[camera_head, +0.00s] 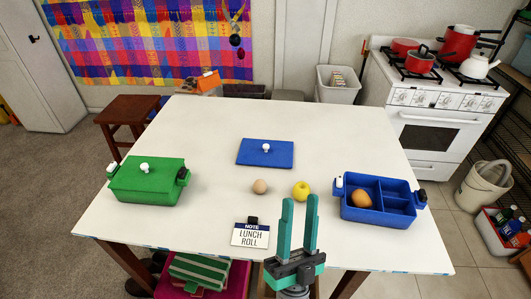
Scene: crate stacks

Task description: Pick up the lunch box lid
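A flat blue lid (252,155) with a white knob lies on the white table, behind the middle. An open blue lunch box (378,216) with compartments stands at the right of the table and has a brown egg (361,199) in its left compartment. A green lunch box (140,190) at the left has its green lid on, with a white knob. My gripper (299,202) is at the front edge of the table, fingers pointing up in the picture, apart and with nothing between them. It is well short of the blue lid.
A brown egg-like item (260,187) and a yellow apple-like fruit (301,190) lie between the lid and my gripper. A note card (250,235) reading "LUNCH ROLL" stands near the front. The white table (330,140) is clear around the lid.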

